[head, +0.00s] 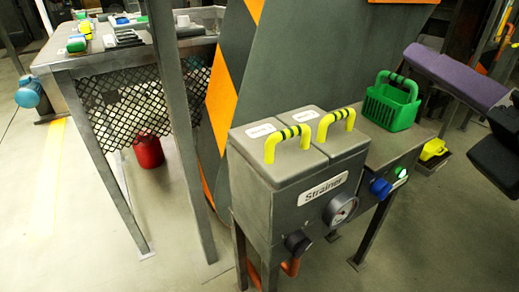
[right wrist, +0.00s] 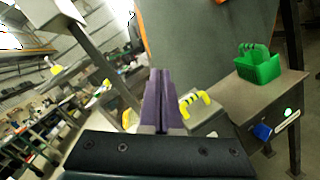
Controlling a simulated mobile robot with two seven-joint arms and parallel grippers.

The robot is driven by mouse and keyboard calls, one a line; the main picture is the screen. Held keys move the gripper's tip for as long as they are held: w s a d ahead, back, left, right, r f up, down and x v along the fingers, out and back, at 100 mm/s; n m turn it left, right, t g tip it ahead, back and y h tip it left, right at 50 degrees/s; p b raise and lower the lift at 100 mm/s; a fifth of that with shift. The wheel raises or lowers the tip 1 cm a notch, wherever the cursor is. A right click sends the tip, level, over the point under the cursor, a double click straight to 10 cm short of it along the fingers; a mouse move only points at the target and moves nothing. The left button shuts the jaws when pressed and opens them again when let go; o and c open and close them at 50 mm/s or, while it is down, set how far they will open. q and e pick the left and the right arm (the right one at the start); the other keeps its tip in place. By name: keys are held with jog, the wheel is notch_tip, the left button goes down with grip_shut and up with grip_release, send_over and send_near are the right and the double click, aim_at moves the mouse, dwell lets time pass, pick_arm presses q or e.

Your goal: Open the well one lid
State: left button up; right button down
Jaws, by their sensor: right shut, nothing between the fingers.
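Each has a yellow arched handle with dark stripes and a small white label too small to read. Both lids lie flat and closed. My right gripper (head: 412,54) has purple fingers, shut and empty, up at the right, apart from the handles. In the right wrist view its fingers (right wrist: 161,75) are together, and a yellow handle (right wrist: 194,102) shows just right of them. My left gripper is not in view.
A green basket (head: 392,103) stands on the surface right of the box. A gauge (head: 341,210) and a dark knob (head: 298,243) stick out at the front. A grey post (head: 180,120) rises left of the box. A table (head: 110,62) stands beyond it.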

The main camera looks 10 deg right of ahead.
aim_at(299, 169)
jog(key=s+a+f+n+y+b, duration=0.1)
jog(key=a+f+n+y+b, duration=0.2)
jog(key=f+n+b, duration=0.35)
jog(key=s+a+f+n+y+b, duration=0.1)
jog(key=a+f+n+y+b, duration=0.2)
jog(key=f+b, duration=0.6)
jog(key=shift+n, duration=0.45)
jog(key=p+x, duration=0.1)
jog(key=x, duration=0.5)
jog(key=f+p+x, duration=0.1)
jog(key=x, duration=0.2)
jog(key=shift+w+p, duration=0.35)
jog(key=shift+w, duration=0.1)
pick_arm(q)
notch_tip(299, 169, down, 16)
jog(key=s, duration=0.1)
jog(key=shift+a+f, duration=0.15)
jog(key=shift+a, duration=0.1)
pick_arm(e)
jog(key=shift+d+r, duration=0.1)
